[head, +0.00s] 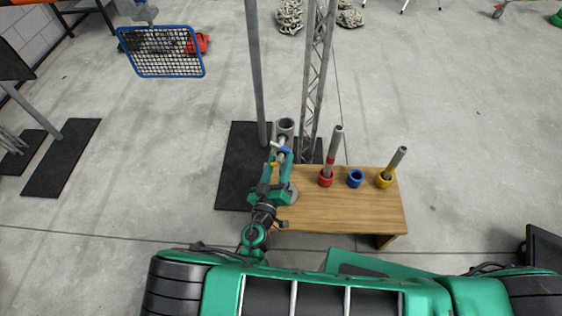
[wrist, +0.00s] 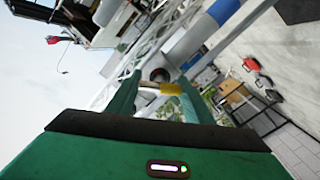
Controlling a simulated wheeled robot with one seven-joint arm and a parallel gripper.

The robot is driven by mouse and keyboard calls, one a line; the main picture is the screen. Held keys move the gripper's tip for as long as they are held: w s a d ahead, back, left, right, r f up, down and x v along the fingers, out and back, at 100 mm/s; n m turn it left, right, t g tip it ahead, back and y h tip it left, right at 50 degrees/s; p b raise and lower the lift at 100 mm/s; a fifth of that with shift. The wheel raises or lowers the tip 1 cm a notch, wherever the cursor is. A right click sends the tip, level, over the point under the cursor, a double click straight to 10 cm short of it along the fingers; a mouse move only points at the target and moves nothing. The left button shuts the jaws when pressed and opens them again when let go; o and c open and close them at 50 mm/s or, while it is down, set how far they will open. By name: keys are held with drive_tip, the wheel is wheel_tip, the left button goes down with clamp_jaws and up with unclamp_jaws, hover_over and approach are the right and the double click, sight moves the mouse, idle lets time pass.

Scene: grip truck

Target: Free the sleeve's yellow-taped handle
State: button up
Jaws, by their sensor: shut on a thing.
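The sleeve (head: 285,127) is a grey metal tube standing in front of the truss tower, with thin taped handles on its near side. Its yellow-taped handle (wrist: 172,89) lies between the fingers of my gripper (wrist: 158,92) in the wrist view. My gripper is shut on that handle. In the head view my green gripper (head: 279,163) reaches up from the bench's left end to just below the sleeve. A blue-taped handle (head: 284,150) shows just above the yellow tape. The fingers partly hide the handle.
A wooden bench (head: 340,215) stands to the right, with red (head: 325,180), blue (head: 355,179) and yellow (head: 383,181) rings; tubes stand in the red and yellow ones. A grey post (head: 256,75) and a truss tower (head: 317,80) rise close behind.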

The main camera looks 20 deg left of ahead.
drive_tip(key=shift+s+a+n, duration=0.1)
drive_tip(key=shift+n, duration=1.7)
drive_tip(key=o, duration=0.9)
drive_tip(key=shift+o, duration=0.8)
